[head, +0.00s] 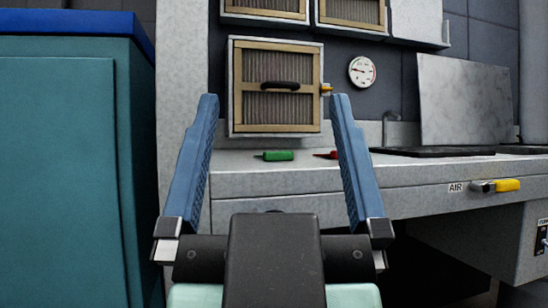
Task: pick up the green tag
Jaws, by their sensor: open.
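The green tag (278,155) lies on the grey counter, in the head view, below the framed filter panel. It is small, with a darker thin end to its left. My gripper (273,100) is open and empty, with its two blue fingers spread wide and pointing ahead. In the picture the green tag shows between the fingers, but it lies farther off on the counter, apart from them. A red tag (325,155) lies to its right, partly hidden behind the right finger.
The grey counter (260,182) runs to the right, with a black mat (432,152) and an upright grey slab (464,103). A teal cabinet (70,170) stands close on the left. A filter panel (248,60) and gauge (362,71) are behind. A yellow-handled air valve (507,185) juts from the front.

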